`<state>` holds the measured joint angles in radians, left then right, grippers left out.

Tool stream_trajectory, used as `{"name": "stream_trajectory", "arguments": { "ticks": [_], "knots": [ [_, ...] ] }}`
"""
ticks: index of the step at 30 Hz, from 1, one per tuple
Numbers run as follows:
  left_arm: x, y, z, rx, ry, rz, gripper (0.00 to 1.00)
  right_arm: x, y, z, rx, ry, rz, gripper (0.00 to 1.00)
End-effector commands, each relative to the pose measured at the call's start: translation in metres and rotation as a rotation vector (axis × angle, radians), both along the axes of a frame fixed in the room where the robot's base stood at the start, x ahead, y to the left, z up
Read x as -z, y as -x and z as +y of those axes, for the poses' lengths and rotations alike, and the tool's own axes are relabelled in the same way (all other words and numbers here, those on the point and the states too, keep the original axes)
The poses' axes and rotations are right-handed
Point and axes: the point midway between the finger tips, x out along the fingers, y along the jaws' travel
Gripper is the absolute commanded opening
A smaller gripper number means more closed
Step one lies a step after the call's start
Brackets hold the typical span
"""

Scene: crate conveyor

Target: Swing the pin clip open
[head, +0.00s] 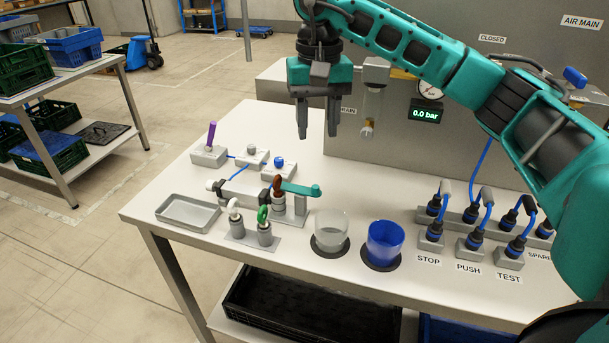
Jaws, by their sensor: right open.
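My right gripper (318,128) hangs over the back of the bench, fingers pointing down, open and empty. It is above and behind a small cylinder assembly. At the rod end of that assembly stands a dark red looped piece (277,187), next to a teal lever (300,188); it may be the pin clip, but it is too small to tell whether it is shut. In front, a small holder carries a piece with a white loop (234,210) and one with a green loop (262,215). The right gripper touches none of these. My left gripper is not in view.
A shallow grey tray (188,213) lies at the bench's left. A clear cup (331,230) and a blue cup (384,241) stand at the front. Several plugs with blue hoses (468,243) stand at right. A grey panel with a 0.0 bar display (425,115) rises behind.

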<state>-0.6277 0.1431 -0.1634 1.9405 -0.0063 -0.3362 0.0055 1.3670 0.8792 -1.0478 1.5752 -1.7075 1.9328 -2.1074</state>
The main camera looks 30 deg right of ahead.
Motion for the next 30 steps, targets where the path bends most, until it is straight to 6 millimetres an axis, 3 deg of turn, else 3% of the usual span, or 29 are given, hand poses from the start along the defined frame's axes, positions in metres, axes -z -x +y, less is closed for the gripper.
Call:
{"name": "stream_trajectory", "arguments": {
  "ticks": [5, 18, 24, 30],
  "knots": [
    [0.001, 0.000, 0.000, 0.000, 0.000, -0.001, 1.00, 0.020, 0.001, -0.001, -0.003, 0.006, 0.005, 0.43],
    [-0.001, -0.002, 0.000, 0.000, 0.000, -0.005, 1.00, 0.106, 0.001, 0.000, -0.001, 0.002, 0.004, 0.43],
    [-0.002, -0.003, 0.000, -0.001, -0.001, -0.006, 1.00, 0.124, 0.001, 0.000, -0.002, 0.001, 0.002, 0.43],
    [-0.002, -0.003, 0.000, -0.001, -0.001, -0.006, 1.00, 0.128, 0.000, 0.000, -0.002, 0.000, 0.000, 0.43]
  ]
}}
